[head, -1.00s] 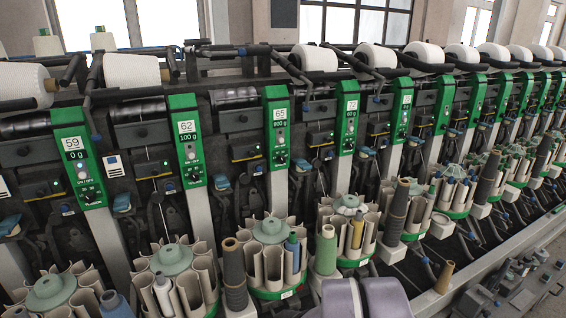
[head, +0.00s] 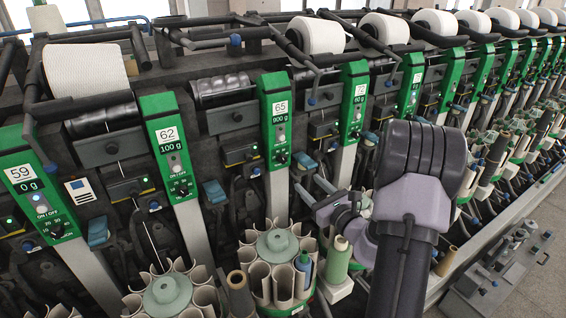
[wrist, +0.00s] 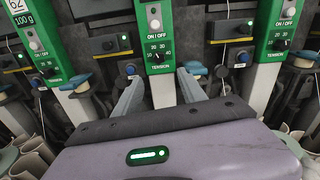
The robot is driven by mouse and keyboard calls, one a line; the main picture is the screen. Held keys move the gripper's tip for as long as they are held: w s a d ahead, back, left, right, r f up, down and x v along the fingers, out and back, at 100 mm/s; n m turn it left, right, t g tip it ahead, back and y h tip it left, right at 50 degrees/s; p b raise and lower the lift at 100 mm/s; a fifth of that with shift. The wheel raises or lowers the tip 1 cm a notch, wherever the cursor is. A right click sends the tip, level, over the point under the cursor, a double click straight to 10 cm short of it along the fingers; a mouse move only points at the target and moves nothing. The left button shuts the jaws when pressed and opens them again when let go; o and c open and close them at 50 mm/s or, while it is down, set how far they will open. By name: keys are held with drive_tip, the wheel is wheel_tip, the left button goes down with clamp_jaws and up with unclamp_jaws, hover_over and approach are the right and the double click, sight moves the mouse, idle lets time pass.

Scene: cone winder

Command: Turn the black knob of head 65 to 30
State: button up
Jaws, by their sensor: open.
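Head 65 is the green panel (head: 278,115) with the number 65 on a white label, left of centre in the head view. Its black knob (head: 282,157) sits low on the panel, below a light round button. In the wrist view the knob (wrist: 157,57) is upper centre, among the marks 10, 20, 30 and 40 above the word TENSION; its pointer is too small to read surely. My gripper (head: 302,180) is open and empty, in front of and a little below the knob. In the wrist view its two fingers (wrist: 158,80) stand apart on either side below the knob, not touching it.
Head 62's panel (head: 170,145) stands to the left and another green panel (head: 354,100) to the right. Below are round bobbin magazines with pale pockets (head: 262,285). A green bobbin (head: 338,258) stands below my gripper. Open air lies between my fingers and the panel.

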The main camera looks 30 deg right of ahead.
sight(284, 161)
drive_tip(key=w, duration=0.4)
drive_tip(key=w+b, duration=0.1)
drive_tip(key=w, duration=0.8)
drive_tip(key=shift+d+b, duration=0.3)
drive_tip(key=shift+b, duration=0.1)
drive_tip(key=shift+c, duration=0.2)
clamp_jaws()
